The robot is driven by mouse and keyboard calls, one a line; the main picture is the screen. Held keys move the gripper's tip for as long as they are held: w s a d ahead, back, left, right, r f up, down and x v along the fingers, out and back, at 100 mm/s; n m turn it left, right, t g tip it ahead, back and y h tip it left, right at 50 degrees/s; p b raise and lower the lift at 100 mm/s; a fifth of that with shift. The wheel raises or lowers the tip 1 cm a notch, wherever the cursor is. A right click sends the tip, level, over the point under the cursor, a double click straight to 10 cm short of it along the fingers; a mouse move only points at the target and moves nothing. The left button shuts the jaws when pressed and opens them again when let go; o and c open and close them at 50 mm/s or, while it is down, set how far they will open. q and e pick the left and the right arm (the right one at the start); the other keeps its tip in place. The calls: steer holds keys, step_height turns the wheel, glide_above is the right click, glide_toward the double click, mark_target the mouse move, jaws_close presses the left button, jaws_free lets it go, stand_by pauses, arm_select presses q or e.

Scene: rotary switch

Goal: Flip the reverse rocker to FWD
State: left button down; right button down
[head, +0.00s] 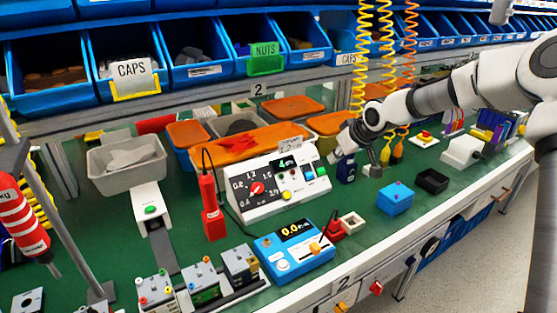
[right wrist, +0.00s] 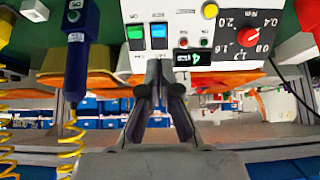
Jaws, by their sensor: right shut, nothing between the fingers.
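The white control box (head: 280,186) stands on the green bench. It carries a green rocker (head: 308,172) and a blue rocker (head: 320,171) at its right end. In the right wrist view the panel is upside down, with the green rocker (right wrist: 136,36) left of the blue rocker (right wrist: 158,33). Their lettering is too small to read. My right gripper (head: 332,157) is at the box's upper right corner, fingers shut and empty. In the wrist view its fingertips (right wrist: 158,64) are just below the blue rocker in the picture; I cannot tell whether they touch the panel. My left gripper is out of view.
A blue hand tool (head: 346,168) hangs close to the box's right side. A red tool (head: 211,208) is at its left. A blue device (head: 294,250) stands in front, and a blue box (head: 396,198) is to the right. Orange-lidded bins (head: 240,145) are behind.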

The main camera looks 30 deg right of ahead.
steer(key=w+r, duration=0.1)
steer(key=b, duration=0.2)
glide_toward(309, 168)
steer(key=x, duration=0.6)
steer(key=shift+s+f, duration=0.2)
steer(key=shift+f, duration=0.1)
steer(key=shift+w+f, duration=0.2)
steer(key=shift+w, duration=0.2)
